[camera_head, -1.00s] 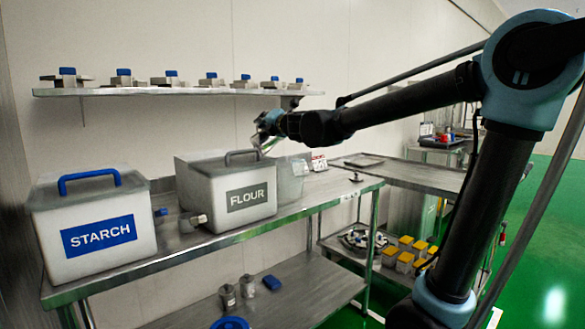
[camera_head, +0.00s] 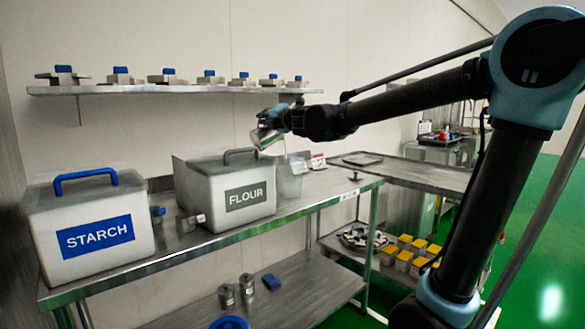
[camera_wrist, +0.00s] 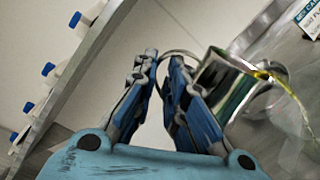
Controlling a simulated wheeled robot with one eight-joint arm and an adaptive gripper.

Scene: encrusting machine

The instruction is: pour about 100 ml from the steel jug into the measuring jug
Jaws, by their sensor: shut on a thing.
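My gripper (camera_head: 281,118) is at the end of the outstretched arm, above the right end of the flour bin. In the wrist view my gripper (camera_wrist: 178,72) has its blue-padded fingers closed around the thin handle of the steel jug (camera_wrist: 222,82). The shiny jug is tilted, and yellow liquid shows at its lip, curving over and down. The steel jug (camera_head: 266,137) looks small in the head view.
The flour bin (camera_head: 205,198) and starch bin (camera_head: 45,235) stand on the steel table (camera_head: 225,240). A wall shelf (camera_head: 130,90) with several blue-topped items runs behind. A small printed card (camera_head: 317,161) stands right of the clear vessel. A further bench (camera_head: 425,174) is at right.

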